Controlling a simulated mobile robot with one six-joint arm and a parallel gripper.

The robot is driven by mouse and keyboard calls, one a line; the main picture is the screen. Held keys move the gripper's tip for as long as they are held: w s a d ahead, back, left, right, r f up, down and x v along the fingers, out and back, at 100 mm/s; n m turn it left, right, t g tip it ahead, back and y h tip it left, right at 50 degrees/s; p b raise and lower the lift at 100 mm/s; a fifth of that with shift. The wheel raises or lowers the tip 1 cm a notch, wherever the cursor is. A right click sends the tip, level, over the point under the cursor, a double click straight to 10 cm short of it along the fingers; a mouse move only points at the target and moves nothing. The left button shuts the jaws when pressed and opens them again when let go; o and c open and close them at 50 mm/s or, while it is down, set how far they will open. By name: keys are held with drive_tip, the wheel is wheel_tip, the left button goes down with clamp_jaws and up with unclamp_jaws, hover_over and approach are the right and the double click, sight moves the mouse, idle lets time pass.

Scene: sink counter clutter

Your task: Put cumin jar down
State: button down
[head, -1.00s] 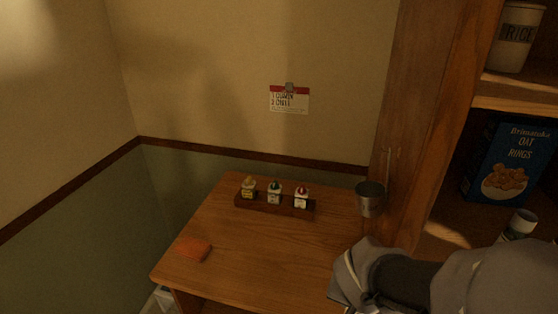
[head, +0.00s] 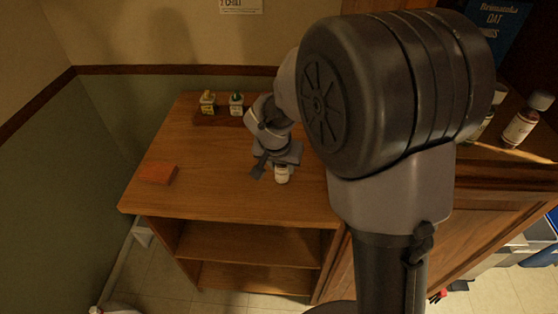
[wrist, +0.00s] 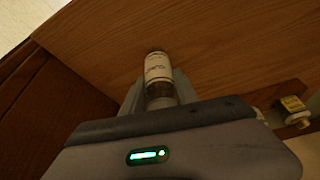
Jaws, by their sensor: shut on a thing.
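The cumin jar (head: 281,174) is a small jar with a pale label, held at the tip of my gripper (head: 270,168) over the front middle of the wooden counter top (head: 215,185). My gripper is shut on it. In the wrist view the jar (wrist: 158,70) sits between the two fingers (wrist: 160,92), with its white label and darker contents showing. The label's words are too small to read. I cannot tell whether the jar's base touches the wood.
A dark rack (head: 208,118) with small jars stands at the back of the counter, partly behind my arm. An orange cloth or sponge (head: 158,173) lies at the left. Bottles (head: 527,120) stand on the right shelf. The counter between cloth and gripper is clear.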

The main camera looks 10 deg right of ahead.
drive_tip(key=shift+f, duration=0.3)
drive_tip(key=c, duration=0.9)
unclamp_jaws()
drive_tip(key=shift+f, duration=0.1)
drive_tip(key=shift+c, duration=0.2)
